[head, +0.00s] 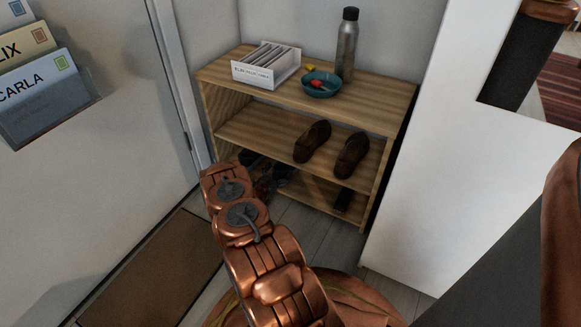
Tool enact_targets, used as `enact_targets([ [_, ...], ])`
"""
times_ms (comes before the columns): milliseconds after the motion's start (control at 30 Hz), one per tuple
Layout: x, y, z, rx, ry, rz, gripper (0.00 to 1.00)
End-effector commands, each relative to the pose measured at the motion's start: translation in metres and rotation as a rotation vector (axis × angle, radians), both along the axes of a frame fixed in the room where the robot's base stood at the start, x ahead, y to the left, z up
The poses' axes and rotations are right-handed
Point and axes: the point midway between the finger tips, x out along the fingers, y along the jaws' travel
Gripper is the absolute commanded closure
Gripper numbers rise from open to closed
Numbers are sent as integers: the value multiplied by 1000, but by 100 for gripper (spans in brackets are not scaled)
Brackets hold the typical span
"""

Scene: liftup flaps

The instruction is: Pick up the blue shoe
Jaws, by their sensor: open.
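A pair of dark shoes with a bluish tint sits low in the shoe rack, in the shadowed bottom level. One blue shoe (284,174) shows just right of my arm's end, and another dark shoe (250,159) lies behind it to the left. My gripper (264,188) is small and dark beside the end of my copper arm, close to the shoes at the rack's lower left. It is open and mostly hidden by the arm and shadow. I cannot tell whether it touches a shoe.
The wooden rack (225,79) has brown shoes (312,141) on its middle shelf. A bottle (347,45), a teal bowl (321,87) and a white card box (266,68) stand on top. A white wall panel is at right, a door with letter holders at left, and a brown mat (150,265) on the floor.

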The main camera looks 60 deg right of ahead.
Motion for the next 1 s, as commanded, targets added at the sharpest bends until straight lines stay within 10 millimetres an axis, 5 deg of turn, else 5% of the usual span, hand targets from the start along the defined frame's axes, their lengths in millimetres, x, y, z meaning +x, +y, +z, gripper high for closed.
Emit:
enact_targets([
  [400,0,-12,0,0,1,1,9],
  [1000,0,-11,0,-1,1,1,71],
])
